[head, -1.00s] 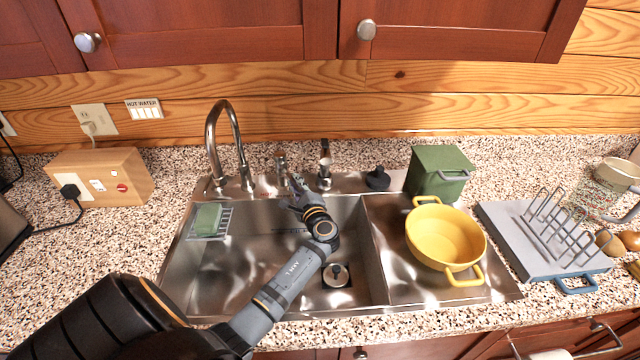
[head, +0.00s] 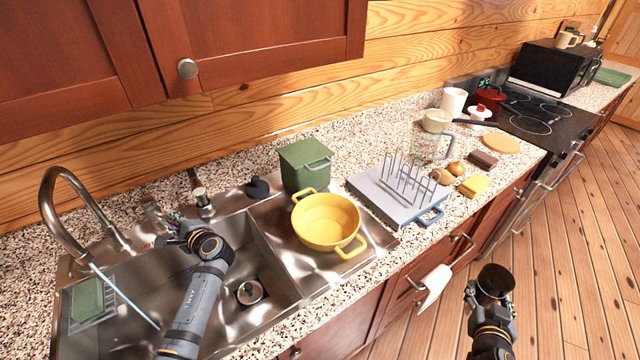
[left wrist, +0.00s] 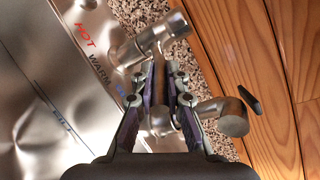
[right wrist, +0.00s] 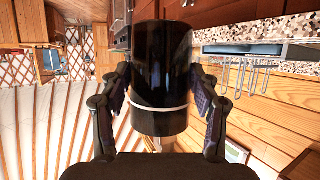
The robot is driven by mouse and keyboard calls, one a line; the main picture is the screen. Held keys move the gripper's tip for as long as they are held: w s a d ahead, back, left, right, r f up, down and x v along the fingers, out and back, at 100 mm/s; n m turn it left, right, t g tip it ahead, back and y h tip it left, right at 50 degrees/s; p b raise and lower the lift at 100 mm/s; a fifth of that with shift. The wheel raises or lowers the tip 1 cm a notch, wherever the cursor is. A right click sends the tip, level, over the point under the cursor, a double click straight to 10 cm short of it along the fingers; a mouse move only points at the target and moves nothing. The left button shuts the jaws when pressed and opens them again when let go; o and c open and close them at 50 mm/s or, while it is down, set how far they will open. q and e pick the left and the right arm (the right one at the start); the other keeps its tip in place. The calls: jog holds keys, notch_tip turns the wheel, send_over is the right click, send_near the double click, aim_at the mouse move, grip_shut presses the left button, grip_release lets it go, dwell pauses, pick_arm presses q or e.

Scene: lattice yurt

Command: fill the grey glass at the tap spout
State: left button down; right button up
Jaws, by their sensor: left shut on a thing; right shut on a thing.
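The curved metal tap spout (head: 62,180) stands at the left of the sink in the head view. A thin pale stream of water (head: 122,295) runs from it into the left basin (head: 205,300). My left gripper (head: 172,232) is shut on the tap lever (head: 152,212) behind the basin; the left wrist view shows the lever (left wrist: 159,75) between its fingers. My right gripper (head: 490,302) is shut on the dark grey glass (head: 495,280), out over the floor and far right of the spout. The glass (right wrist: 160,75) fills the middle of the right wrist view; its inside is hidden.
A rack (head: 395,195) stands right of the sink. A towel (head: 434,285) hangs on the cabinet front. The floor is open.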

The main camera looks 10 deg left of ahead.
pick_arm(q)
jog(key=c, duration=1.3)
grip_release()
jog(key=shift+c, duration=0.2)
jog(key=v, duration=1.2)
